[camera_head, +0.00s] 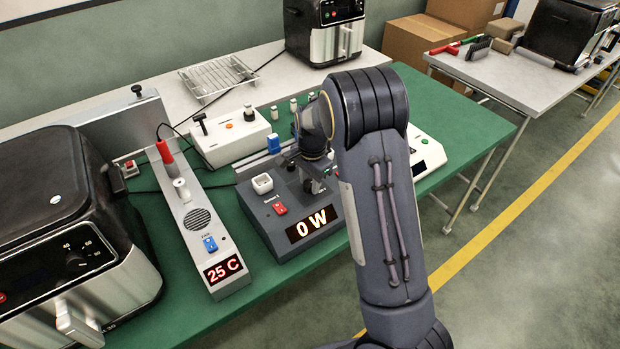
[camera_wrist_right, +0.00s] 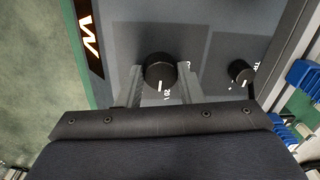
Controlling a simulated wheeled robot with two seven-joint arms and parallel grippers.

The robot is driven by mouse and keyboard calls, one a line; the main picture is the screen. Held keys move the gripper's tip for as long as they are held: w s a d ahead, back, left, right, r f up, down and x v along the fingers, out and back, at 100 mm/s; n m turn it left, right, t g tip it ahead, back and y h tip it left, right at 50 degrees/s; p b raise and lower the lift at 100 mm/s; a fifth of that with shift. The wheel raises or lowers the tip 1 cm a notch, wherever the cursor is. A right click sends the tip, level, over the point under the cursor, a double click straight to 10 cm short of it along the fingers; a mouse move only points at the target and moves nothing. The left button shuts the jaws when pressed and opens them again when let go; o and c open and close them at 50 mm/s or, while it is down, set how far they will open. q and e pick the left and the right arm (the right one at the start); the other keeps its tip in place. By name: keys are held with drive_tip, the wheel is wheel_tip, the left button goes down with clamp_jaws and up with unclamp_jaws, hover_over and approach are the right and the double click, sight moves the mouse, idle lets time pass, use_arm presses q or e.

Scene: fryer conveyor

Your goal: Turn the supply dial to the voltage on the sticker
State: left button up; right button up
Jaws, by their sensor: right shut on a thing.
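In the right wrist view a round black dial (camera_wrist_right: 160,68) with a white pointer line sits on the grey panel. My right gripper (camera_wrist_right: 160,80) is shut on this dial, one finger on each side. The pointer faces the picture's bottom edge, towards a small white marking that I cannot read surely. In the head view my right arm hides much of the unit and most of the gripper (camera_head: 314,180). I can make out no voltage sticker.
A smaller black knob (camera_wrist_right: 240,72) is right of the dial in the wrist view. A long grey unit (camera_head: 205,220) showing 25 C stands left of the supply. A black fryer (camera_head: 60,220) fills the far left. A white box (camera_head: 232,140) stands behind.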

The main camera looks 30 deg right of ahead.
sight(309, 185)
drive_tip(key=m+p, duration=0.1)
drive_tip(key=m, duration=0.3)
drive_tip(key=shift+r+m, duration=0.15)
drive_tip(key=shift+m, duration=0.15)
drive_tip(key=shift+w+m+h+p, duration=0.1)
drive_tip(key=shift+m+h+p, duration=0.2)
drive_tip(key=shift+m+p, duration=1.4)
drive_tip(key=shift+m+b, duration=0.55)
drive_tip(key=shift+m, duration=0.15)
drive_tip(key=o, duration=1)
drive_tip(key=shift+c, duration=0.2)
drive_tip(key=r, duration=0.3)
drive_tip(key=r+b, duration=0.1)
drive_tip(key=r, duration=0.3)
drive_tip(key=shift+s+a+r, duration=0.15)
drive_tip(key=shift+s+r, duration=0.05)
drive_tip(key=shift+r, duration=0.1)
